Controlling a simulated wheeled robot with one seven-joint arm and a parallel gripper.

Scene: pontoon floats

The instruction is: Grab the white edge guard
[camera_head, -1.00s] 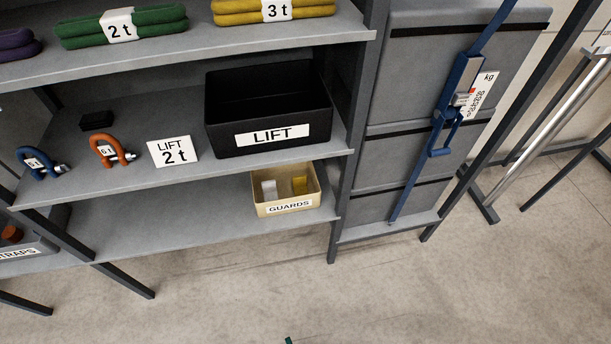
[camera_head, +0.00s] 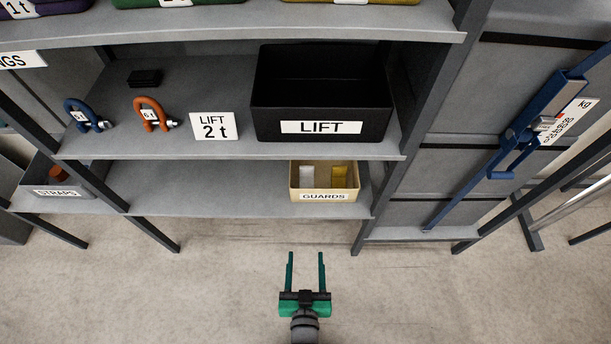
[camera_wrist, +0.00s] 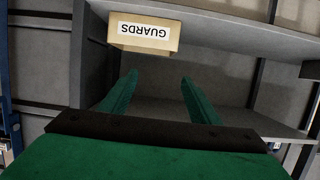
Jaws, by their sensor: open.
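The white edge guard (camera_head: 308,176) is in the left part of the tan box labelled GUARDS (camera_head: 323,197), next to a yellow guard (camera_head: 339,176). The box stands at the right end of the lowest shelf. My green gripper (camera_head: 306,257) is open and empty, in front of and below the box in the head view. In the wrist view, my gripper's fingers (camera_wrist: 158,92) point toward the shelf. The box (camera_wrist: 145,33) shows there upside down, above the fingers. The guards inside it are hidden in that view.
The middle shelf (camera_head: 170,146) is close above the box and holds a black LIFT bin (camera_head: 321,106), a LIFT 2t card and two shackles. A dark shelf post (camera_head: 388,190) stands just right of the box.

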